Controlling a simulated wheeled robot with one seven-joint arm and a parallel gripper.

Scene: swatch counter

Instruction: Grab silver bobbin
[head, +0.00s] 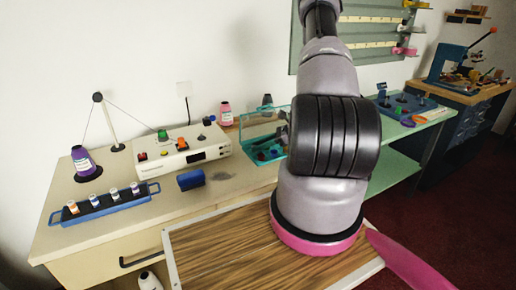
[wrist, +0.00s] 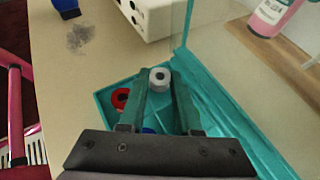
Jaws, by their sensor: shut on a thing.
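The silver bobbin (wrist: 160,77), a small grey-white spool with a dark centre hole, shows in the wrist view between the tips of my gripper (wrist: 161,84). The two green-grey fingers are closed on it, one on each side. It is over or inside the teal case (wrist: 107,97); I cannot tell whether it touches the case floor. A red bobbin (wrist: 120,98) lies in the case left of the fingers. A blue piece (wrist: 149,130) shows partly between the fingers. In the head view my arm hides the gripper and part of the teal case (head: 247,133).
A white machine (head: 181,150) stands left of the case, with a blue block (head: 190,180) in front. A pink bottle (head: 226,114) stands behind. A blue tray (head: 104,206) with several spools and a purple cone (head: 83,161) are at far left.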

